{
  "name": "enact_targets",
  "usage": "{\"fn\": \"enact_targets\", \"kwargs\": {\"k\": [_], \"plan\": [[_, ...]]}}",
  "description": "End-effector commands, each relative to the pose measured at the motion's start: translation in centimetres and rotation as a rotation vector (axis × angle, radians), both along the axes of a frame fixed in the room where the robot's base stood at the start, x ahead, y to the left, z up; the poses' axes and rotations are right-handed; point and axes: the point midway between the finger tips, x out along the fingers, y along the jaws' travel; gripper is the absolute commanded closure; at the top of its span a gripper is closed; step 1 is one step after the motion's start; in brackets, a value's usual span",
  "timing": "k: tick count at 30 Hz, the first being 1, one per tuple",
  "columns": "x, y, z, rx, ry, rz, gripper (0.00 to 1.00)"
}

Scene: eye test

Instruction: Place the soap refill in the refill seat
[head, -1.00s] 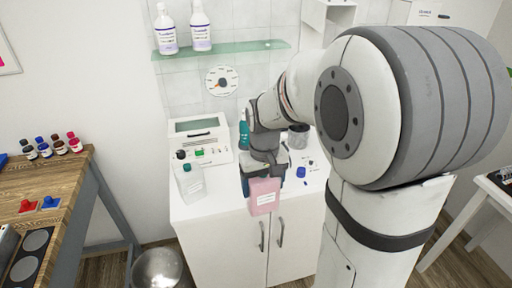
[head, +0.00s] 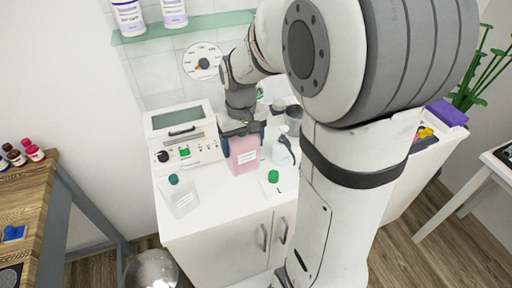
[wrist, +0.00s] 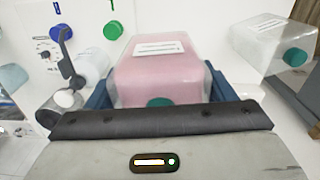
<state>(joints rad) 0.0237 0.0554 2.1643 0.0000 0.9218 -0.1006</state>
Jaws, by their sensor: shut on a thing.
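The soap refill appears to be the pink block-shaped container (head: 243,155) with a white label. My gripper (head: 241,130) is shut on its upper part from above, and the refill looks upright over the white counter. I cannot tell whether its base touches the counter. In the wrist view the pink refill (wrist: 160,75) sits between the blue fingers, with a teal cap (wrist: 160,102) near the palm. I cannot make out a refill seat for certain; the gripper and refill hide part of the counter behind them.
A white instrument (head: 184,138) stands left of the refill. A white bottle with a dark handle (head: 283,150) is close on the right. A glass shelf (head: 190,28) is above.

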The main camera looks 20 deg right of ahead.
Motion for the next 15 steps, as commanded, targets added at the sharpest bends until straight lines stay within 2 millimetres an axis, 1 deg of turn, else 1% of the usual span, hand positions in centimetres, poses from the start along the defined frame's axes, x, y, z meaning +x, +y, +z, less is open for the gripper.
{"fn": "enact_targets", "kwargs": {"k": [4,7,11,15], "plan": [[1.6,1.7,0.4,0.000,0.001,-0.047,0.48],[2.3,2.4,0.0,0.000,0.002,-0.075,0.48],[2.1,2.4,-2.1,0.000,0.006,-0.077,0.48],[2.1,2.4,-4.7,0.000,0.005,-0.077,0.48]]}}
